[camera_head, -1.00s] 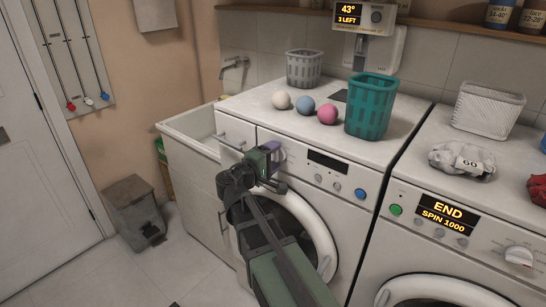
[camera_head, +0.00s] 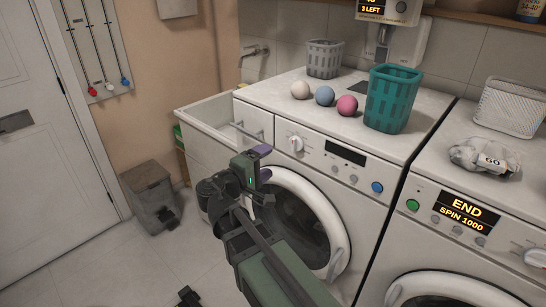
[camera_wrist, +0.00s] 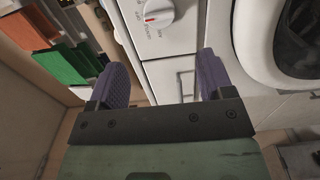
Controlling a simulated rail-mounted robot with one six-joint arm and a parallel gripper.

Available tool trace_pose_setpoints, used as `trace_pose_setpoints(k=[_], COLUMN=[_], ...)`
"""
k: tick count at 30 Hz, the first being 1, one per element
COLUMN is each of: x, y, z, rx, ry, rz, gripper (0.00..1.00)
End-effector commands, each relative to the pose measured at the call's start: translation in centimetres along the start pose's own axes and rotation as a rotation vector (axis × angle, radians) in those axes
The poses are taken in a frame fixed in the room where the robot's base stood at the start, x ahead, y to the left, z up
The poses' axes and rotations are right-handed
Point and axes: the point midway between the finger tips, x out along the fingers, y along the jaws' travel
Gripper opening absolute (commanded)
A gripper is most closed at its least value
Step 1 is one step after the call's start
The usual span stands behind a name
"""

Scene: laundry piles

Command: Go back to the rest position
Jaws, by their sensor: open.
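My gripper (camera_head: 262,162) is in front of the left washing machine (camera_head: 345,195), below its dial (camera_head: 296,144) and the closed drawer front (camera_head: 253,121). In the wrist view my gripper (camera_wrist: 162,70) shows two purple fingers spread apart with nothing between them. The white dial (camera_wrist: 157,12) with a red mark lies beyond the fingertips, apart from them. The round door (camera_wrist: 285,45) is to the right of the fingers.
A teal basket (camera_head: 391,98), a grey basket (camera_head: 324,58) and three balls (camera_head: 325,96) stand on the left machine. The right machine's display (camera_head: 459,212) reads END, SPIN 1000. A grey bin (camera_head: 150,197) stands on the floor, which is open at left.

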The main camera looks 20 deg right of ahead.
Motion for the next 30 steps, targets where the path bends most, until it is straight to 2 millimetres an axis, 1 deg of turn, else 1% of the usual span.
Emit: trace_pose_setpoints(k=[10, 11, 13, 14, 17, 18, 20, 21, 24, 27, 28, 30], x=[0.1, 0.1, 0.0, -0.2, -1.6, -2.5, -4.6, -6.2, -10.2, -12.6, -12.8, -12.0], y=[0.0, -0.2, -1.5, -2.4, -7.0, -9.0, -11.6, -12.9, -14.4, -14.2, -14.0, -13.6], z=[0.1, 0.1, 0.5, 0.8, 2.4, 3.3, 4.5, 5.2, 6.4, 7.0, 7.2, 7.7], rx=[0.0, 0.003, 0.019, 0.031, 0.086, 0.111, 0.149, 0.174, 0.229, 0.278, 0.294, 0.317], ry=[-0.004, -0.009, -0.026, -0.037, -0.093, -0.124, -0.173, -0.203, -0.262, -0.293, -0.301, -0.32], rz=[-0.002, -0.013, -0.085, -0.142, -0.433, -0.581, -0.817, -0.969, -1.298, -1.509, -1.547, -1.552], gripper=[0.74, 0.74, 0.74, 0.74, 0.74, 0.74, 0.74, 0.74, 0.74, 0.74, 0.74, 0.74])
